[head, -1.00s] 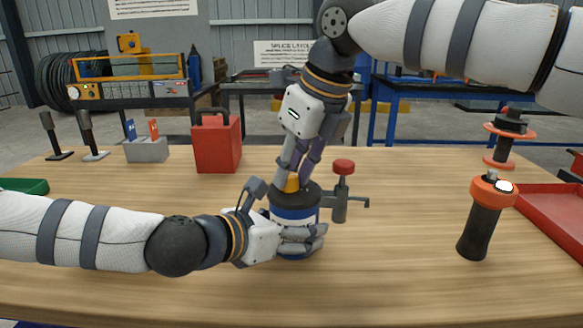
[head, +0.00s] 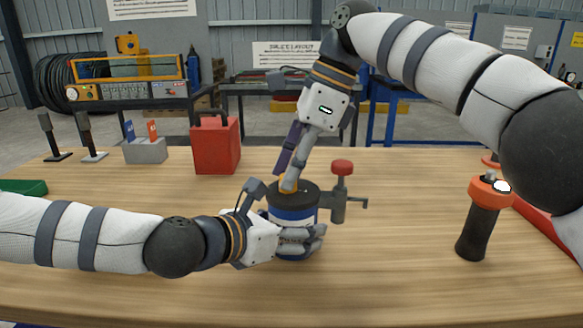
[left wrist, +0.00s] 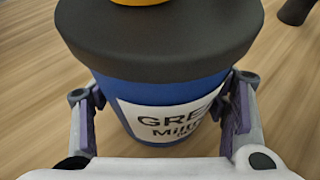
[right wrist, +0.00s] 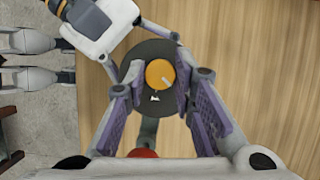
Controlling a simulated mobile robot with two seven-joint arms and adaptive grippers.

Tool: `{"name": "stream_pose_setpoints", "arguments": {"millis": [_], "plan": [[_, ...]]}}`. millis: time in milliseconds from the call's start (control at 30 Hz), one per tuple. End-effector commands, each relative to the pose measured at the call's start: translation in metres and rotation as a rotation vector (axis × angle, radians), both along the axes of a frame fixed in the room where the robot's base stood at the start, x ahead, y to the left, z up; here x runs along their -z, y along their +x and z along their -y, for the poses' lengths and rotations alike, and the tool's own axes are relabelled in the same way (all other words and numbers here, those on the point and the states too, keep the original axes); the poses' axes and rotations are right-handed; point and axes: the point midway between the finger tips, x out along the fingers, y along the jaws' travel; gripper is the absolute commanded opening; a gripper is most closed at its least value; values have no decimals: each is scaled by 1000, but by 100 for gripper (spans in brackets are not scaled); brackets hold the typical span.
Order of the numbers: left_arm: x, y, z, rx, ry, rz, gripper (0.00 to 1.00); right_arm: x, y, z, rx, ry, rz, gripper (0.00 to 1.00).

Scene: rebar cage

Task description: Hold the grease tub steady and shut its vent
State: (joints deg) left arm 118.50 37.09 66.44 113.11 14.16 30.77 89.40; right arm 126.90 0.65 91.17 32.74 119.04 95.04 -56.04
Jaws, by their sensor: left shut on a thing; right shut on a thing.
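The grease tub (head: 292,214) stands upright on the wooden table, blue with a white label and a dark lid. My left gripper (head: 298,240) is shut around its side; the left wrist view shows its fingers on both sides of the tub's labelled wall (left wrist: 165,100). The vent is an orange round knob (right wrist: 160,74) on top of the lid, with a pale pointer line towards the lower right; a small white mark shows on the lid below it. My right gripper (head: 288,187) comes down from above, shut on the vent, its fingers partly hiding it in the head view.
A grey post with a red cap (head: 342,168) and side handle stands just right of the tub. A black tool with an orange top (head: 485,215) stands further right, before a red tray (head: 545,228). A red can (head: 214,145) stands behind left. The front table is clear.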

Motion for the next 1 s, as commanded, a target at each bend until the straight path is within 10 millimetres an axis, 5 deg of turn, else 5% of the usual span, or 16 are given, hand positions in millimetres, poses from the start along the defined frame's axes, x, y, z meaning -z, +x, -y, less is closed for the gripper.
{"name": "stream_pose_setpoints", "arguments": {"millis": [733, 767, 833, 1000], "plan": [[2, 0, 0, 0, 2, -2, 11, 1, 0, 1, -77, 0, 0, 0], [2, 0, 0, 0, 2, -2, 11, 1, 0, 1, -77, 0, 0, 28], [2, 0, 0, 0, 2, -2, 11, 1, 0, 1, -77, 0, 0, 43], [2, 0, 0, 1, 2, -3, 11, 1, 0, 1, -77, 1, 0, 43]]}}
